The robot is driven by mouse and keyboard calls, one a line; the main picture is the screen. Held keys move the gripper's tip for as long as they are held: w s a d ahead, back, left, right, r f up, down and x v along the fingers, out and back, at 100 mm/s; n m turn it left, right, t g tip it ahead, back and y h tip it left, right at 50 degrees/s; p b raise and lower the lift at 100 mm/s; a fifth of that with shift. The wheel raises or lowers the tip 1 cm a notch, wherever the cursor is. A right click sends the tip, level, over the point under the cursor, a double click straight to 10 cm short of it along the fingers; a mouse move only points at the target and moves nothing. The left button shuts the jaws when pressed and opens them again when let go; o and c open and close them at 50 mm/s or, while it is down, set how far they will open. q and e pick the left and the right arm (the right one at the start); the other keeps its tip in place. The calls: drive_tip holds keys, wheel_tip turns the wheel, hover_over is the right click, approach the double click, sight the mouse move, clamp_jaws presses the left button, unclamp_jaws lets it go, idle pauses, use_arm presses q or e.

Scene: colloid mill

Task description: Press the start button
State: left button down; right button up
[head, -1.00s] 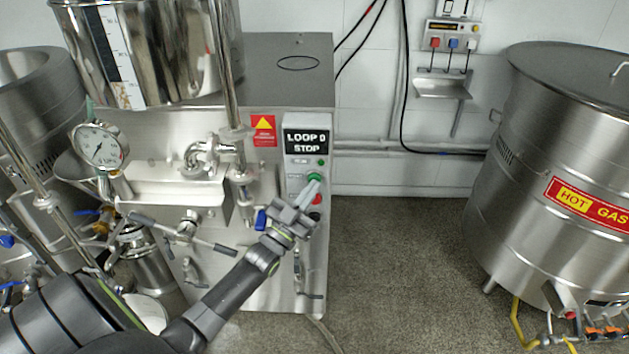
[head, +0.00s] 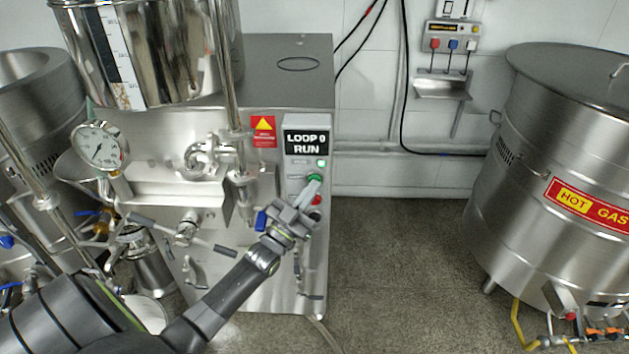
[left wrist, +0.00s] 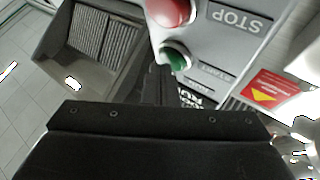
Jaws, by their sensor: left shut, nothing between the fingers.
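The green start button (head: 315,178) is on the white control panel (head: 293,165) at the front of the steel mill. The red stop button (head: 316,200) is just below it. The display (head: 306,142) above reads "LOOP 0 RUN", and a small green lamp (head: 322,163) is lit under it. My left gripper (head: 313,184) is shut and empty, its tips at the green button; I cannot tell if they touch it. In the left wrist view the green button (left wrist: 176,56) and the red button (left wrist: 171,10) show beyond the dark gripper body. My right gripper is not in view.
A large steel kettle (head: 560,170) marked "HOT GAS" stands at the right. A pressure gauge (head: 98,147), pipes and valve handles are at the left of the mill. The floor (head: 400,260) between mill and kettle is clear.

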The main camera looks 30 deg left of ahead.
use_arm(q)
drive_tip(key=shift+s+d+p, duration=0.3)
drive_tip(key=shift+s+d, duration=0.1)
drive_tip(key=shift+s, duration=0.25)
drive_tip(key=s+d, duration=0.1)
drive_tip(key=s+p, duration=0.1)
drive_tip(key=s, duration=0.1)
drive_tip(key=s+d+p, duration=0.1)
drive_tip(key=shift+s+d, duration=0.15)
drive_tip(key=shift+d, duration=0.15)
drive_tip(key=shift+f, duration=0.1)
idle(0.6)
